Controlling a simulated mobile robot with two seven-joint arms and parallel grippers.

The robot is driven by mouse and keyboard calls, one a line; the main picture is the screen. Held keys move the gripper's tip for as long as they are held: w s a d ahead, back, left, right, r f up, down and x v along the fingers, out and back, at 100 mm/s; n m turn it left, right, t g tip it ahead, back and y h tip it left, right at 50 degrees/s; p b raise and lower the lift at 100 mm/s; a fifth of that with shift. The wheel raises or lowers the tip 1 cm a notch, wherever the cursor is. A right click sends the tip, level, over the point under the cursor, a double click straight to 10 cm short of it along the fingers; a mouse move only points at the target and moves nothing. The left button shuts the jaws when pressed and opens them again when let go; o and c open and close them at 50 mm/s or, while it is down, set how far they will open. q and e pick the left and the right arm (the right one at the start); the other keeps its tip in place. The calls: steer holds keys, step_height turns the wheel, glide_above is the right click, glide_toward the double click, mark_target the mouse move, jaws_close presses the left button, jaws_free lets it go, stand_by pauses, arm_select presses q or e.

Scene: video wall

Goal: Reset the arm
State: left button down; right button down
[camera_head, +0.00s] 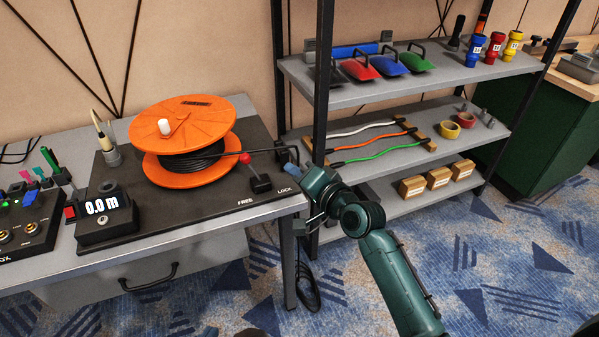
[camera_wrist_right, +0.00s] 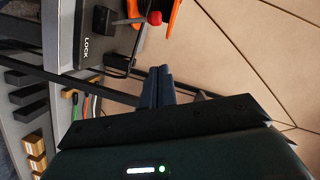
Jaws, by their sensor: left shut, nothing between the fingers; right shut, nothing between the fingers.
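My right arm comes in from the lower right in the head view. Its gripper (camera_head: 310,182) is beside the right edge of the spool table, close to the front post of the shelf. In the right wrist view the two dark fingers (camera_wrist_right: 158,88) are together with nothing between them. The black cable guide (camera_wrist_right: 118,64) and the red-knobbed lock lever (camera_wrist_right: 154,18) show beyond them, apart from the fingers. My left gripper is not in the head view.
The grey shelf (camera_head: 470,75) carries handled tools, cables, tape rolls and boxes. Blue patterned carpet (camera_head: 500,265) is open at the right.

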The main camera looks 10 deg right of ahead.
arm_select(q)
steer(key=shift+r, duration=0.1)
arm_select(e)
steer(key=shift+s+d+r, duration=0.1)
steer(key=shift+s+d, duration=0.15)
steer(key=shift+s, duration=0.25)
